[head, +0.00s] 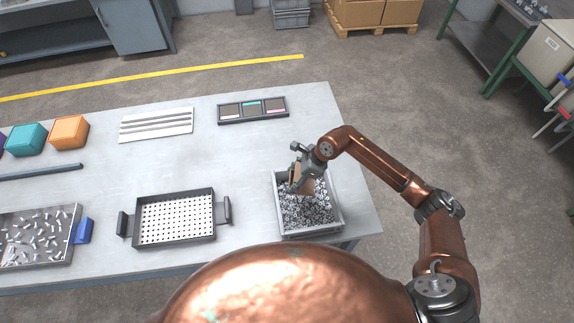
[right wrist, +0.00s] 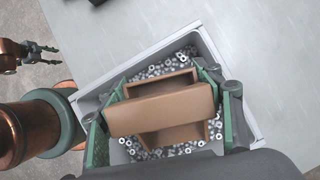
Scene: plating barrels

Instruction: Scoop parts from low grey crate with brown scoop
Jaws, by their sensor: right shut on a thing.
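The low grey crate (head: 279,214) stands at the right end of the table, filled with small silvery parts (head: 308,212). My right gripper (head: 298,181) is over the crate, shut on the brown scoop (head: 306,186). In the right wrist view the scoop (right wrist: 160,110) sits between the two green-padded fingers, low among the parts (right wrist: 178,66) inside the crate (right wrist: 246,118). The scoop's mouth is partly hidden, and I cannot tell how many parts are in it. My left gripper (right wrist: 42,54) shows at the upper left of the right wrist view, fingers apart and empty.
A perforated tray with handles (head: 177,218) stands left of the crate. A three-part dark tray (head: 252,110) and slatted white board (head: 156,124) are behind.

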